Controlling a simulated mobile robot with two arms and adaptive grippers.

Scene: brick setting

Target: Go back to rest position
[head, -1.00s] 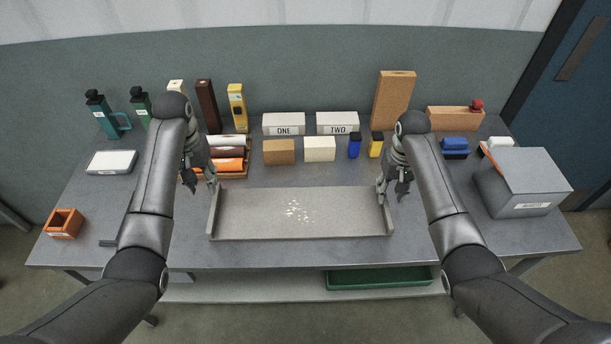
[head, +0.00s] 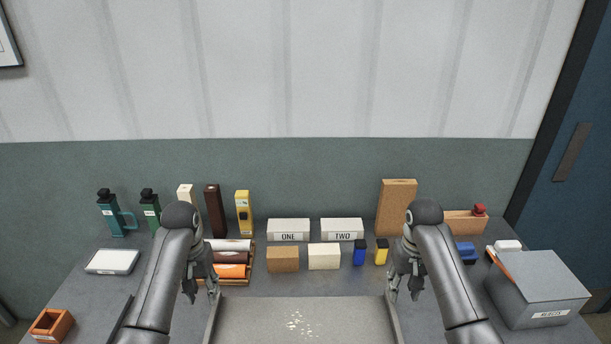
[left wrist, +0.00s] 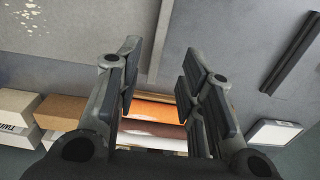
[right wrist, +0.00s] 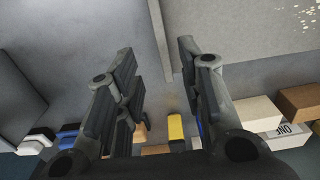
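My left gripper (head: 203,294) hangs at the left end of a grey tray (head: 303,318) in the head view. In the left wrist view the left gripper (left wrist: 160,62) has its fingers wide apart with nothing between them. My right gripper (head: 402,292) hangs at the tray's right end. In the right wrist view the right gripper (right wrist: 156,62) is also open and empty. The tray lies on the table with small pale bits (head: 298,323) on it. The tray's front is cut off in the head view.
A rack of rolls (head: 231,270) is behind my left gripper. A grey bin (head: 540,290) stands right, an orange box (head: 53,326) front left.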

